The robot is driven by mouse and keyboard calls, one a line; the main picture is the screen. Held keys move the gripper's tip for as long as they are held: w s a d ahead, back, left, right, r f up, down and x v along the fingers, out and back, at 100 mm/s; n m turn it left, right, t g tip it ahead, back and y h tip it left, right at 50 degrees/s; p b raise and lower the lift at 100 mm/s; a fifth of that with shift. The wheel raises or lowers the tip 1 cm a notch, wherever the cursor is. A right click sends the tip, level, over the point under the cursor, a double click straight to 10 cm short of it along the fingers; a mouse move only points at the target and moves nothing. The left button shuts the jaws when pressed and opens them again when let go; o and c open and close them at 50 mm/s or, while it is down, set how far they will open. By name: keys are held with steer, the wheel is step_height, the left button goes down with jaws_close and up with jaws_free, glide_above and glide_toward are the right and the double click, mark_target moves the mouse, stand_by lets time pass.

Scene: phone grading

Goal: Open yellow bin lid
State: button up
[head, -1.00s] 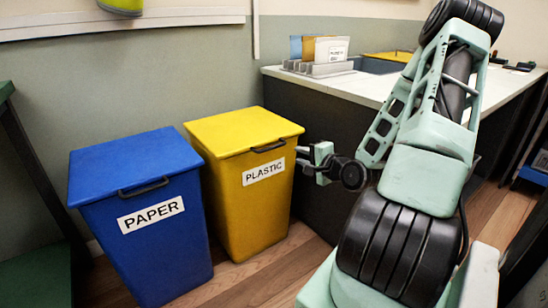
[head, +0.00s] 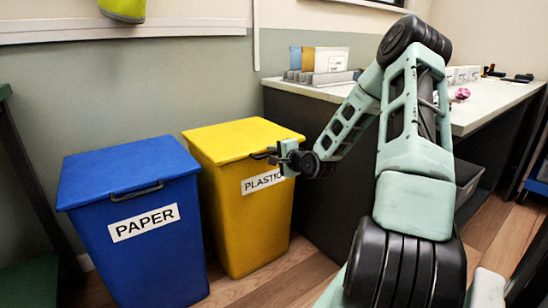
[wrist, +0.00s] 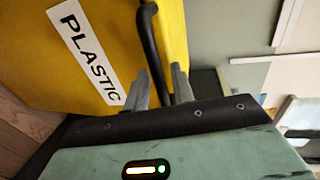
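The yellow bin (head: 250,222) is labelled PLASTIC and stands upright on the floor. Its yellow lid (head: 240,138) lies shut on top, with a dark handle (head: 264,154) on the front edge. In the wrist view, the handle (wrist: 150,45) runs down between my two fingers. My gripper (wrist: 161,85) is open, with a finger on each side of the handle and a gap between them. In the head view, my gripper (head: 276,156) is at the right end of the handle and hides part of it. It also covers the right end of the PLASTIC label.
A blue bin (head: 150,245) labelled PAPER stands close on the left, its lid shut. A white-topped desk (head: 460,118) with file holders is on the right, behind my arm. A dark green piece of furniture (head: 28,280) is at the far left.

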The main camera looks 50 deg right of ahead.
jaws_close()
steer(key=shift+r, duration=0.15)
